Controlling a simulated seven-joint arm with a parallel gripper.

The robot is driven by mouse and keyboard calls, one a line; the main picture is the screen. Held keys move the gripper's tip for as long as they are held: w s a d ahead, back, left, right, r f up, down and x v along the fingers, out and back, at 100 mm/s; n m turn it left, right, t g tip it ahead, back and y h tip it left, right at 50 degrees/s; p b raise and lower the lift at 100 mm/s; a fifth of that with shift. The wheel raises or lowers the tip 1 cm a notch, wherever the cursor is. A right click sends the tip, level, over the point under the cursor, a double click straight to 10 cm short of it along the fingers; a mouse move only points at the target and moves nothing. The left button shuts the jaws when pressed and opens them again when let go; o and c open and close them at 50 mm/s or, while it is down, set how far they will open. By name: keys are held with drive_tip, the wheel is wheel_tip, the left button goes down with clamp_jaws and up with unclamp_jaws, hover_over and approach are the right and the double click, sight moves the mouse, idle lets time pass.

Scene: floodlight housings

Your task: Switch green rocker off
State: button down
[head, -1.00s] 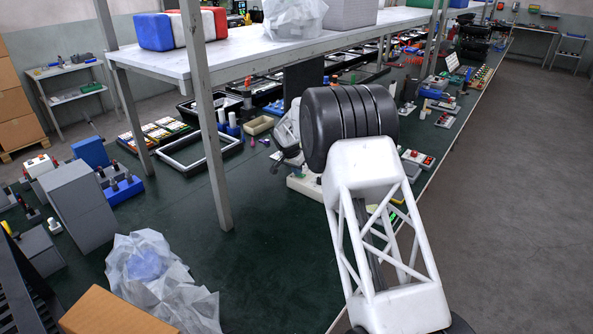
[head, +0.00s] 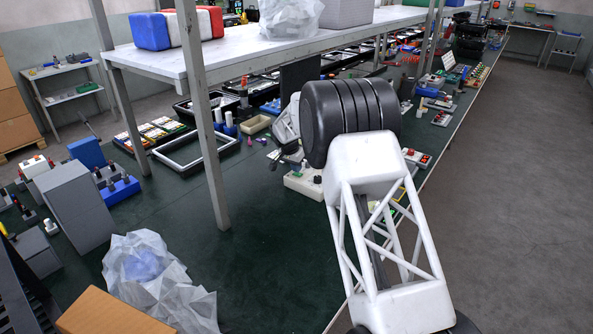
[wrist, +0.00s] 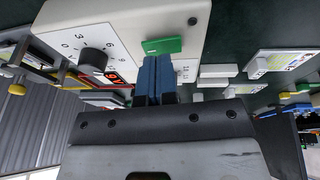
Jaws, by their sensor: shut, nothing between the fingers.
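The green rocker (wrist: 162,46) shows in the wrist view on the face of a white housing (wrist: 189,18), just beyond my fingertips. In the head view a white housing (head: 305,183) is partly hidden by my arm, and I cannot make out the rocker there.
Other white units (wrist: 283,63) lie to the right in the wrist view. In the head view a shelf (head: 240,50) on grey posts stands over the green bench. A crumpled plastic bag (head: 150,275) and a cardboard box (head: 112,313) lie at the front left. The bench between is clear.

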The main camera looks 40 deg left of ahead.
drive_tip(key=a+v, duration=0.1)
drive_tip(key=v, duration=1.1)
drive_tip(key=shift+w+r, duration=0.15)
drive_tip(key=shift+r, duration=0.15)
